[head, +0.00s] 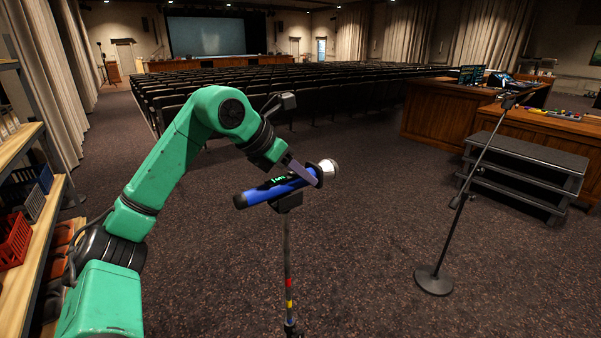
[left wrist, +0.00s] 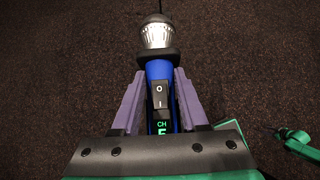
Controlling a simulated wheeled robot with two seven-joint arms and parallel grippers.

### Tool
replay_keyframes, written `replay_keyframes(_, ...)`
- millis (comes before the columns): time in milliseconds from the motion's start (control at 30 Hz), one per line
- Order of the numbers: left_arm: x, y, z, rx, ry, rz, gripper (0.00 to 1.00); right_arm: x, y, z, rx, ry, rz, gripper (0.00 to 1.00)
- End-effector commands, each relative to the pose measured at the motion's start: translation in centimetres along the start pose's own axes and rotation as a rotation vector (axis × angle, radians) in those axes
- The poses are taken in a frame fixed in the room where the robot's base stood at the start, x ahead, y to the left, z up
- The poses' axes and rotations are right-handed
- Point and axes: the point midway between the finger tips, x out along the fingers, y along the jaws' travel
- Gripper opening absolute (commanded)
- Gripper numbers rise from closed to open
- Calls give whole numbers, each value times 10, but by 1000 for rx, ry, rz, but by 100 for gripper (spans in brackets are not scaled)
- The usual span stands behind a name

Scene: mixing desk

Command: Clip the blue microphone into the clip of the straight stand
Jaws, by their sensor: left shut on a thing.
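The blue microphone (head: 257,194) has a silver grille and a dark collar, and it lies nearly level with its grille to the right. My left gripper (head: 304,172) is shut on its body just behind the collar. In the left wrist view the purple fingers of the gripper (left wrist: 158,98) flank the microphone (left wrist: 158,70), with its switch and green display between them. The straight stand (head: 288,250) has red and yellow bands, and its dark clip (head: 288,203) shows directly under the microphone. I cannot tell whether the microphone is seated in the clip.
A second stand (head: 434,281) with a round base and a leaning pole is at the right. Dark steps (head: 525,168) and a wooden desk (head: 432,113) are behind it. A shelf (head: 25,150) with bins is at the left. Carpet around the straight stand is clear.

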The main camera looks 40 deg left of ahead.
Motion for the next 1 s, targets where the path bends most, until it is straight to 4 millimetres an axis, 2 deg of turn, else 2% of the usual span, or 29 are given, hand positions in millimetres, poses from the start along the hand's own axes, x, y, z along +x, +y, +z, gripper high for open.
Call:
replay_keyframes(467, 0, 0, 0, 0, -1, 1, 0, 0, 0, 0, -1, 1, 0, 50)
replay_keyframes(1000, 10, 0, -9, 0, -2, 1, 0, 12, 1, 1, -1, 1, 1, 50)
